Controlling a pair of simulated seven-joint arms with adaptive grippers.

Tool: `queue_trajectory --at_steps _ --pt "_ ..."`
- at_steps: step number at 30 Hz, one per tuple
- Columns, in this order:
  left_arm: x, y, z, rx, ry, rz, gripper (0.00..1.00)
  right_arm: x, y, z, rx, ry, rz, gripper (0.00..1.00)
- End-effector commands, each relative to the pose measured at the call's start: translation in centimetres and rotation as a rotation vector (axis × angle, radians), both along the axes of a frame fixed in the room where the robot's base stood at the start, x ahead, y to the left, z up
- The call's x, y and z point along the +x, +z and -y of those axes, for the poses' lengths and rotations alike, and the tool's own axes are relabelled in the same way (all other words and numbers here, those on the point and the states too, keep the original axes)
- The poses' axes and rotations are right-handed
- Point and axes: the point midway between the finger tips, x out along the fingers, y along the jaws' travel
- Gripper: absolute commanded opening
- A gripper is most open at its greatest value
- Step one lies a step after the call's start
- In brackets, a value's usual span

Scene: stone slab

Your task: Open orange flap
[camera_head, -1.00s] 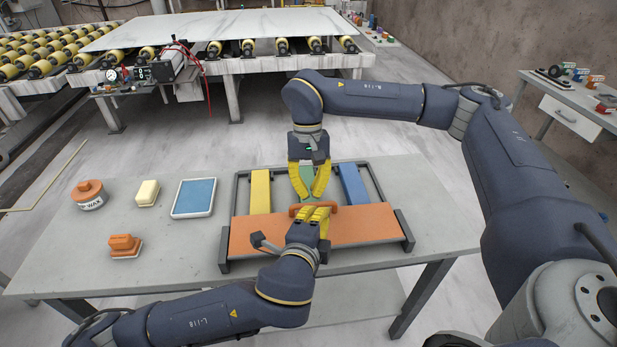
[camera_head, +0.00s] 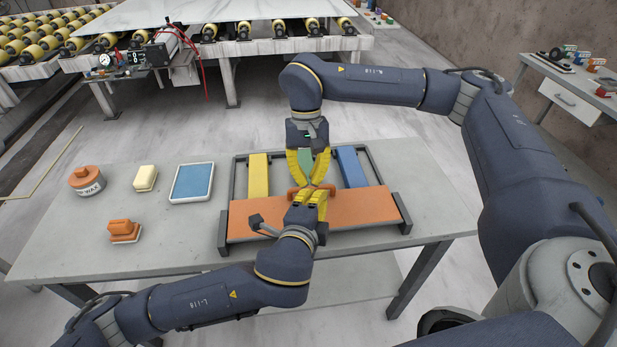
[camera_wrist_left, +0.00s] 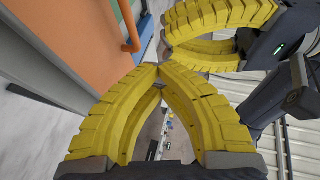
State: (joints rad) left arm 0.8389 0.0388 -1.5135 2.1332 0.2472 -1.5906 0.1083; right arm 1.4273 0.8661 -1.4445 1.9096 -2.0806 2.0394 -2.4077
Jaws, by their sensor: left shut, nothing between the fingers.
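The orange flap (camera_head: 365,208) lies flat across the front of a dark frame on the table. Its darker orange handle (camera_head: 293,192) stands at its far edge, partly hidden by my fingers. The flap (camera_wrist_left: 75,35) and handle (camera_wrist_left: 131,30) also show in the left wrist view. My left gripper (camera_head: 319,193) is over the flap with its tips near the handle; it is shut and empty. My right gripper (camera_head: 311,184) comes from the far side with its tips close to the handle. Its fingers bow around a gap, and whether the tips meet is unclear.
Yellow (camera_head: 258,175), green (camera_head: 305,160) and blue (camera_head: 351,167) bars lie behind the flap. Left on the table (camera_head: 180,235) are a blue-topped tray (camera_head: 191,182), a yellow block (camera_head: 146,178), a wax tin (camera_head: 87,181) and an orange-handled block (camera_head: 122,230). A roller conveyor stands behind.

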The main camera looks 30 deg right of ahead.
Motion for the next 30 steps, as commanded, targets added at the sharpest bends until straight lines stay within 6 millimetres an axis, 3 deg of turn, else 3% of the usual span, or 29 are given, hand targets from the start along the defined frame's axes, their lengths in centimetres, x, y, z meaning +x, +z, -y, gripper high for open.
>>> queue_trajectory --at_steps 25,30 --pt "0.00 0.00 0.00 0.000 0.000 0.000 0.00 0.01 0.01 -0.01 0.000 0.000 0.000 0.00" --pt "0.00 0.00 0.00 0.000 0.000 0.000 0.18 0.00 0.00 -0.01 0.000 0.000 0.000 0.00"
